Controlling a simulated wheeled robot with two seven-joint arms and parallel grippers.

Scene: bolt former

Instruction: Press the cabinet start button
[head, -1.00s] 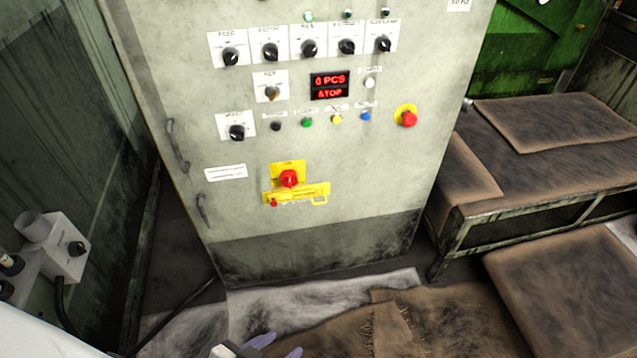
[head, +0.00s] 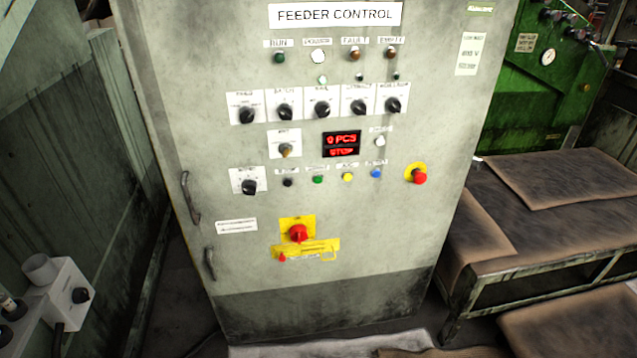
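The grey feeder control cabinet (head: 380,230) stands upright in the middle of the head view, its front panel facing me. A row of small buttons crosses it: a black button (head: 287,183), a green button (head: 318,180), a yellow button (head: 348,177) and a blue button (head: 376,174). Their labels are too blurred to read surely, so I cannot confirm which is start. The red display (head: 342,144) above them reads "0 PCS" and "STOP". Neither gripper is in view, and nothing touches the panel.
A red emergency-stop button (head: 419,177) on a yellow disc is right of the row. A red-and-yellow main switch (head: 298,232) sits below. A padded bench (head: 555,183) stands right of the cabinet, and a grey box (head: 68,293) is at lower left.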

